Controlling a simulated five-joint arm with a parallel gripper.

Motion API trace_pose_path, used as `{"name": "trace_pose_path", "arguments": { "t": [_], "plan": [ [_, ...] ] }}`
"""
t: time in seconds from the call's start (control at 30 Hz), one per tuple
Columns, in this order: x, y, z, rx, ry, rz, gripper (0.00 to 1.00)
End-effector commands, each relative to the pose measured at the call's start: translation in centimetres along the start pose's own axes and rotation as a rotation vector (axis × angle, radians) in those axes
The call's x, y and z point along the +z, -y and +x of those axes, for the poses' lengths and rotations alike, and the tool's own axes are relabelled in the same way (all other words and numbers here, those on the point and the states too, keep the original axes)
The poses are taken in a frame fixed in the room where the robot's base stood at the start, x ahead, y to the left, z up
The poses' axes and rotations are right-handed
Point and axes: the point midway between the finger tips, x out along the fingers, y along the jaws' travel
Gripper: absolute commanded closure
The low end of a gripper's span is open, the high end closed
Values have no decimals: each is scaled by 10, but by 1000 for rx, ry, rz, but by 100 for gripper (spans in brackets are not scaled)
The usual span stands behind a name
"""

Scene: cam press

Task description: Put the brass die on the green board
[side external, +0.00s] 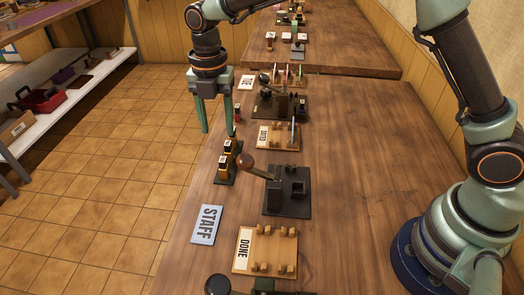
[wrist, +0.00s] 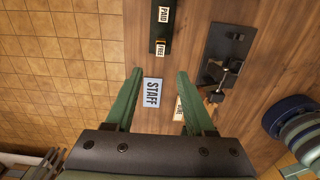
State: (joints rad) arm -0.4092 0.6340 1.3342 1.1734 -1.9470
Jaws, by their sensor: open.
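Two small yellow-brass blocks with pale labels, an upper one (side external: 228,146) and a lower one (side external: 223,166), stand on a narrow dark rack (side external: 232,179) near the table's left edge. In the wrist view their labels read PAID (wrist: 164,15) and FREE (wrist: 160,50). I cannot tell which is the brass die. My gripper (side external: 202,129) is open and empty, its fingers pointing down, above and beyond the rack in the side view. Both green fingers (wrist: 160,72) show in the wrist view with nothing between them. I cannot clearly identify a green board; the rack looks near black.
A black press (side external: 285,203) with a brown-knobbed lever stands right of the rack. A blue STAFF card (side external: 207,225) and a wooden DONE tray (side external: 283,256) lie nearer. Another press (side external: 283,107) and wooden tray (side external: 280,138) stand beyond. The table's right side is mostly clear.

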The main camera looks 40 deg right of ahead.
Motion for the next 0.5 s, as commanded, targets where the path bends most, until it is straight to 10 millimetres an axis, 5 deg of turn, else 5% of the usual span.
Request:
{"name": "trace_pose_path", "arguments": {
  "t": [0.27,0.5],
  "plan": [
    [13,23,-37,51,16,228,46],
    [32,90,-89,179,22,800,46]
  ]
}}
